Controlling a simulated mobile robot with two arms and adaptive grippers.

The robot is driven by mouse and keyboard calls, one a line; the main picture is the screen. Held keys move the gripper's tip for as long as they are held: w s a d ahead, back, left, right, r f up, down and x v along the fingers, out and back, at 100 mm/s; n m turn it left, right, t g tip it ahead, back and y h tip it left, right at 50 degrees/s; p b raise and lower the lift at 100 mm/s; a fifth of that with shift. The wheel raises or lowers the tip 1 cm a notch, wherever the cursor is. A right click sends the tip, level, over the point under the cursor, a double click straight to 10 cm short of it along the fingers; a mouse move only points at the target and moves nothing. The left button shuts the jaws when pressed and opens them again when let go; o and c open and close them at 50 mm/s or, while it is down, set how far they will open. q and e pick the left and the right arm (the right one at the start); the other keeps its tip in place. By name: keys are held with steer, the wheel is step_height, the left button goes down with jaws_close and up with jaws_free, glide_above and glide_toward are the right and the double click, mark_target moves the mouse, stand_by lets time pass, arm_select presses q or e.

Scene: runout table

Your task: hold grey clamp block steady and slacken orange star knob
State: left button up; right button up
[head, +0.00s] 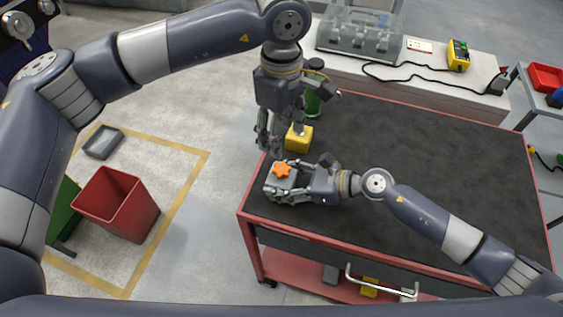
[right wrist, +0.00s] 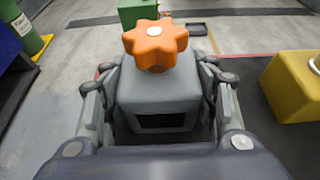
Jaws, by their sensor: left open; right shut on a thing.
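The grey clamp block (head: 280,183) sits at the near left corner of the dark table top, with the orange star knob (head: 282,170) on top of it. My right gripper (head: 285,186) is shut on the block, with a finger along each side. In the right wrist view the block (right wrist: 158,95) is between the fingers, and the orange knob (right wrist: 156,45) stands clear above them. My left gripper (head: 300,120) is open and empty, pointing down above and behind the block, apart from the knob.
A yellow block (head: 299,138) stands just behind the clamp block, close to my left gripper. The right part of the black mat (head: 430,150) is clear. A red bin (head: 118,205) stands on the floor left.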

mark_target(282, 168)
arm_select(q)
step_height(282, 168, down, 11)
steer(key=shift+f, duration=0.15)
stand_by(0.4)
steer(key=c, duration=1.1)
